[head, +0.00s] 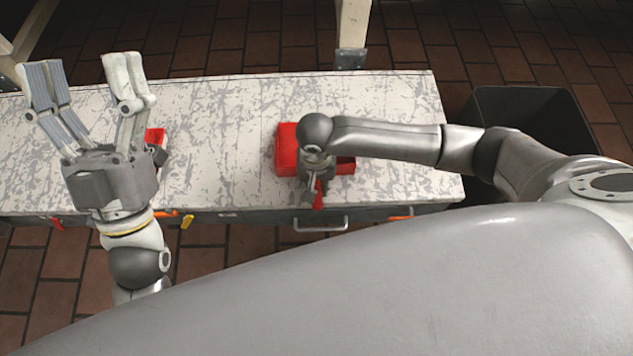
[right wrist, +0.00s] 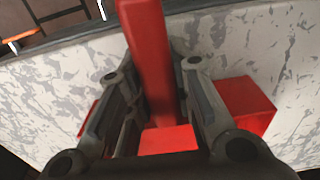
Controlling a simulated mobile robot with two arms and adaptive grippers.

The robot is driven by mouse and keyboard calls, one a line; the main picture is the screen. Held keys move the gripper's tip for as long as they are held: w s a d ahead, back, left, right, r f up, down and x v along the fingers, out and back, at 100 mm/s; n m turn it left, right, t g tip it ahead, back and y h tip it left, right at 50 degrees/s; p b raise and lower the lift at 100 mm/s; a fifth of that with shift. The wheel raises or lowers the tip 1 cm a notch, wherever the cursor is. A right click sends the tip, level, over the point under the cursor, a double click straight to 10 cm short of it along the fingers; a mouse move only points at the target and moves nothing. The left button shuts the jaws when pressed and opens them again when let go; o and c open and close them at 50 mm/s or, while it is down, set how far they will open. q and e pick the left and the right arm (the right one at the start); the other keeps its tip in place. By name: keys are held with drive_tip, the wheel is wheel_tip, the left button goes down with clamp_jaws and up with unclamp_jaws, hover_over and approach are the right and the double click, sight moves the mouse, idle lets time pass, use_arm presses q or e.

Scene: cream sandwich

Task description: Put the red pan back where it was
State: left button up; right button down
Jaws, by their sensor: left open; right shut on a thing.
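The red pan (head: 287,150) is on or just above the speckled table, under my right gripper (head: 312,185); contact with the table cannot be told. Its boxy red body shows on both sides of the gripper. Its red handle (head: 319,195) points toward the table's near edge. In the right wrist view, the handle (right wrist: 150,55) runs between the two fingers, which are shut on it, and red body parts (right wrist: 245,103) show beside and below them. My left gripper (head: 88,75) is open and empty, raised at the left with its fingers pointing up.
Another red object (head: 156,137) on the table is partly hidden behind my left gripper. The table (head: 220,130) is clear between the red objects. A dark bin (head: 535,105) stands beyond the right end. Drawer handles (head: 320,225) and coloured tabs line the near edge.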

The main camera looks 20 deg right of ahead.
idle(0.3)
drive_tip(key=c, duration=1.7)
unclamp_jaws()
drive_tip(key=shift+f, duration=0.1)
drive_tip(key=o, duration=0.4)
